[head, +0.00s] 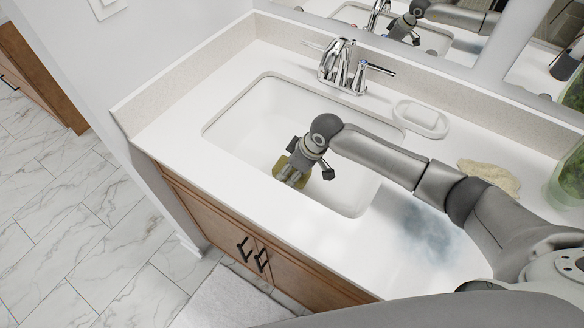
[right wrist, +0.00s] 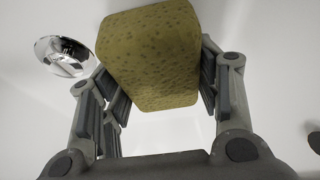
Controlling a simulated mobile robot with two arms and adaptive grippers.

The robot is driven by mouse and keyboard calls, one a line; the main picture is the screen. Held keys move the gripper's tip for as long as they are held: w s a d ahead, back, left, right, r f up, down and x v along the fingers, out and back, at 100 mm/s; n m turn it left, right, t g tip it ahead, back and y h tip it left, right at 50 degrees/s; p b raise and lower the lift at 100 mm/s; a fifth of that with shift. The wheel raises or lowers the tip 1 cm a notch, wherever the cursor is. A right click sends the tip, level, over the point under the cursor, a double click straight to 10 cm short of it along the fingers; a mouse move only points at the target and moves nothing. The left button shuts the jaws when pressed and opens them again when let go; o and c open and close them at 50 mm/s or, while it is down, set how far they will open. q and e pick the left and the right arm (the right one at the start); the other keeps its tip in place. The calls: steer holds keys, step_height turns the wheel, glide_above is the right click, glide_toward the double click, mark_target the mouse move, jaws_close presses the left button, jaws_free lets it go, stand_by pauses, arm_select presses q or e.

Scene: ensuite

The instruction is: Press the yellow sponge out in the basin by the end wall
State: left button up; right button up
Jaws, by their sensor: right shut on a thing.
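The yellow sponge (head: 291,172) is in my right gripper (head: 292,177), inside the white basin (head: 232,128) by the end wall. In the right wrist view the sponge (right wrist: 152,55) is large, olive-yellow and pitted, with the fingers of my right gripper (right wrist: 155,90) against its two sides. In the head view the gripper points down into the basin and hides part of the sponge. Whether the sponge touches the basin floor I cannot tell. The metal drain (right wrist: 64,56) shows beside the sponge in the right wrist view. My left gripper is not in view.
A chrome faucet (head: 345,70) stands behind the basin. To its right are a white soap dish (head: 421,119), a crumpled beige cloth (head: 489,176) and a green glass vessel (head: 570,181). A bluish smear (head: 428,232) marks the counter under my right arm. A mirror (head: 455,40) backs the counter.

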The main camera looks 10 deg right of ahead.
steer(key=shift+f, duration=0.6)
stand_by(0.7)
steer(key=shift+s+f, duration=0.25)
steer(key=shift+f, duration=0.05)
stand_by(0.9)
step_height(320, 180, up, 20)
steer(key=p, duration=1.9)
steer(key=shift+w+r, duration=0.2)
